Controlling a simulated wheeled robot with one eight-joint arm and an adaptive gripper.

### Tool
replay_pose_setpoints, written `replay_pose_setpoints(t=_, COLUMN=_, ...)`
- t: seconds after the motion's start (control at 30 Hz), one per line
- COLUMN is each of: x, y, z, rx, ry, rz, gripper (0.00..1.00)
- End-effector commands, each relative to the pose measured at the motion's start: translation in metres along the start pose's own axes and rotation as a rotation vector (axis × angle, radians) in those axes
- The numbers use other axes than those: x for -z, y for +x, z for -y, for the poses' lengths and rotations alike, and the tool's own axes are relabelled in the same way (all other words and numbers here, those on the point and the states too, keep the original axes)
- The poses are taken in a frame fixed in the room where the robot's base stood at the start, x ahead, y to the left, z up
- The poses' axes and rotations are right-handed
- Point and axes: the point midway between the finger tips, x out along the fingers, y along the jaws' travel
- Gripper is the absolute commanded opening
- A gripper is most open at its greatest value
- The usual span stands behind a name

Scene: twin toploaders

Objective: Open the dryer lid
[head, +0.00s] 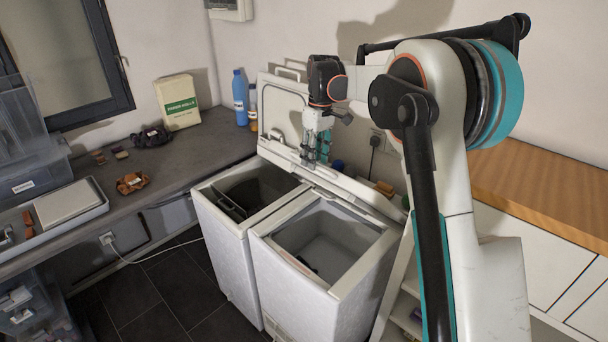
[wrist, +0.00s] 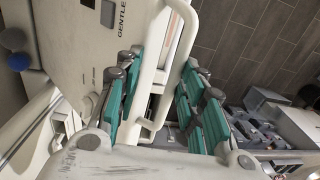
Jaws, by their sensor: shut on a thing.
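Two white toploaders stand side by side in the head view. The left one (head: 222,215) has a dark open tub and a white lid (head: 279,108) raised behind it. The right one (head: 310,292) shows an open grey tub. I cannot tell which is the dryer. My gripper (head: 318,150) is above the back of the machines, beside the raised lid. In the wrist view its teal-padded fingers (wrist: 165,103) are on both sides of a white bar handle (wrist: 181,52), shut on it. A white panel (wrist: 75,45) marked "GENTLE" is next to it.
A wooden-topped cabinet (head: 540,185) stands on the right, partly behind my arm. Dark floor tiles (head: 150,300) are clear at front left.

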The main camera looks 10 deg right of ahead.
Motion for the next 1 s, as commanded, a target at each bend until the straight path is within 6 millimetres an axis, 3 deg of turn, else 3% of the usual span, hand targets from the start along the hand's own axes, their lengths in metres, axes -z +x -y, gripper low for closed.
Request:
replay_pose_setpoints(t=0.2, x=-0.002, y=0.022, z=0.017, rx=0.002, ry=-0.001, rz=0.002, gripper=0.31)
replay_pose_setpoints(t=0.63, x=-0.002, y=0.026, z=0.023, rx=0.003, ry=-0.001, rz=0.003, gripper=0.31)
replay_pose_setpoints(t=0.67, x=-0.002, y=0.026, z=0.023, rx=0.003, ry=-0.001, rz=0.003, gripper=0.28)
replay_pose_setpoints(t=0.8, x=-0.003, y=0.027, z=0.027, rx=-0.021, ry=-0.030, rz=0.009, gripper=0.00)
replay_pose_setpoints(t=1.0, x=-0.005, y=0.030, z=0.053, rx=-0.190, ry=-0.243, rz=0.058, gripper=0.00)
